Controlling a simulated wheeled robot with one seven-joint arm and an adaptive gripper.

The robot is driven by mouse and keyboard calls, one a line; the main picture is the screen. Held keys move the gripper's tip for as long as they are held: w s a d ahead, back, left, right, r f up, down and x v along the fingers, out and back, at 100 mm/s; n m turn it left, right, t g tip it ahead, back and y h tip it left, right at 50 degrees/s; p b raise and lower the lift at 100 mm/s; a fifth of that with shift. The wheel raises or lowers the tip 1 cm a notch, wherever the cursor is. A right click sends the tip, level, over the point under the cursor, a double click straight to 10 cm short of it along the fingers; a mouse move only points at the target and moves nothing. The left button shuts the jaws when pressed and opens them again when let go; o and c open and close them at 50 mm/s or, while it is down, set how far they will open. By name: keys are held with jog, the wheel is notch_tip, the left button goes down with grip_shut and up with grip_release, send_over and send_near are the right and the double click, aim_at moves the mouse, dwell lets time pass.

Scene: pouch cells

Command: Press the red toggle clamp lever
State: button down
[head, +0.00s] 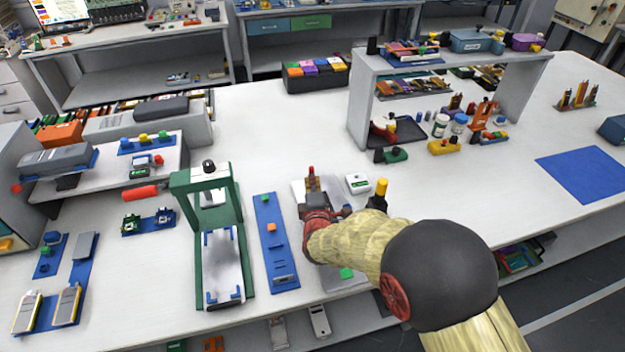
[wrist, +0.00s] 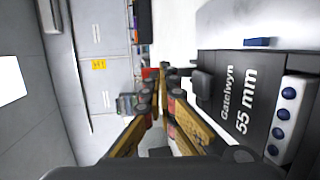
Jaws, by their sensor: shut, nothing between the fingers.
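A small upright part with a red tip (head: 311,170) stands on a light grey plate (head: 345,275), just beyond my fingers; it looks like the toggle clamp lever. My gripper (head: 314,190) is shut and empty, reaching over the plate from the lower right. Its wrist hides much of the clamp. In the wrist view my tan fingers (wrist: 160,90) come together, with a red piece (wrist: 150,73) at their tips. I cannot tell whether they touch it. A larger red handle (head: 140,192) sticks out left of a green frame (head: 181,205).
A blue strip with an orange block (head: 271,228) lies left of the plate. A white box (head: 357,183) and a yellow-topped post (head: 381,188) stand close on the right. In the wrist view a dark block lettered "55 mm" (wrist: 240,90) fills the right.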

jog(key=shift+w+r+g+p, duration=0.2)
jog(key=shift+g+p, duration=0.1)
jog(key=shift+p, duration=0.6)
